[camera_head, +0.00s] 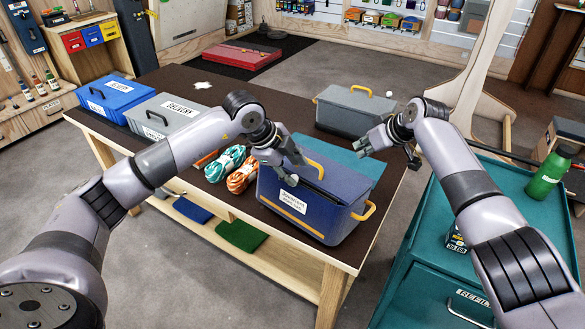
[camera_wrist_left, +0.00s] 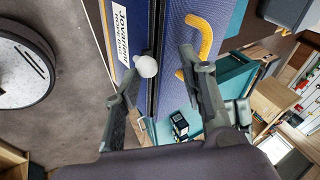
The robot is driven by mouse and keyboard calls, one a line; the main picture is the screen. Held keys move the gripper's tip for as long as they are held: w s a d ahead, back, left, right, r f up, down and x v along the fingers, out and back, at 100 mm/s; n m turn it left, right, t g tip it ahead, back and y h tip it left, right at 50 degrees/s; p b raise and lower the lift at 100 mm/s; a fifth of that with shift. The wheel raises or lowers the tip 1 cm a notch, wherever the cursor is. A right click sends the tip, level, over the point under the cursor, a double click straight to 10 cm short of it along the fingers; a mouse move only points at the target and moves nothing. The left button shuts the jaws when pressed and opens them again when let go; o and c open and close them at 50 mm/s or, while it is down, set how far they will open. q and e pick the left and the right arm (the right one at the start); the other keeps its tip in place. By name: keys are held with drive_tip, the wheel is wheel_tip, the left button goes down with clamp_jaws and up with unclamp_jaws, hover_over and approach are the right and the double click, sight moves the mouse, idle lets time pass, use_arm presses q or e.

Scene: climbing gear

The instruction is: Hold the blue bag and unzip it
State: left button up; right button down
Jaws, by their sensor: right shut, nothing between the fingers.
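The blue bag (camera_head: 330,215) stands on the table's near right corner, with yellow handles and a white label. A dark zip seam runs along its top; no opening shows. A small white ball (camera_wrist_left: 146,66), apparently the zip pull, sits on the seam in the left wrist view. My left gripper (camera_head: 291,168) is over the left end of the bag's top. In the left wrist view its fingers (camera_wrist_left: 160,62) are apart, straddling the seam, with the ball close to one finger and not gripped. My right gripper (camera_head: 368,144) is shut and empty, above and behind the bag's right side.
A grey bag (camera_head: 352,112) stands behind on the dark table (camera_head: 185,76). Coiled ropes (camera_head: 226,160) lie left of the blue bag. Blue (camera_head: 112,97) and grey (camera_head: 160,120) boxes stand further left. A teal cart (camera_head: 435,255) with a green bottle (camera_head: 549,172) is at the right.

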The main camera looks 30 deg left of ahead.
use_arm(q)
drive_tip(key=shift+r, duration=0.1)
drive_tip(key=v, duration=1.2)
